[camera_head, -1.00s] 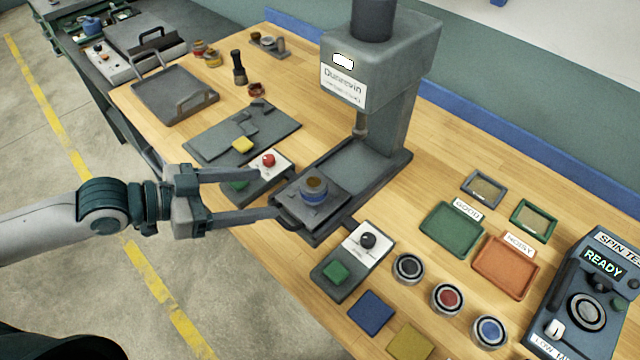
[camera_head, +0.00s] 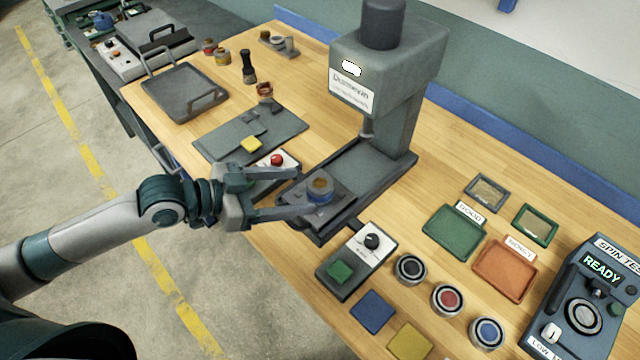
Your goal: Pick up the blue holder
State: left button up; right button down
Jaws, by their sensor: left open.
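My right gripper does not show.
A control box with a red button (camera_head: 277,160) is partly hidden behind my left gripper. A box with a black knob and green button (camera_head: 355,262) stands just in front of the press. Green (camera_head: 453,232) and orange (camera_head: 505,268) trays lie to the right.

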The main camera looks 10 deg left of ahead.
aim_at(316, 186)
pick_arm(q)
jog(key=p+x, duration=0.1)
jog(key=x, duration=0.3)
jog(key=shift+w+d+r, duration=0.1)
jog(key=shift+w+d, duration=0.05)
jog(key=shift+d, duration=0.05)
jog(key=shift+w+d+f+p, duration=0.35)
jog(key=shift+d+f, duration=0.05)
jog(key=shift+d, duration=0.05)
jog(key=shift+w+d+p, duration=0.35)
jog(key=shift+w+p, duration=0.05)
jog(key=shift+p, duration=0.1)
jog(key=x, duration=0.1)
jog(key=p+x, duration=0.1)
jog(key=x, duration=0.1)
jog(key=shift+w+a+r+p, duration=0.15)
jog(key=shift+w+p, duration=0.1)
jog(key=shift+p, duration=0.05)
jog(key=shift+w+d+f, duration=0.35)
jog(key=shift+d+f, duration=0.05)
jog(key=shift+d, duration=0.05)
jog(key=shift+c, duration=0.4)
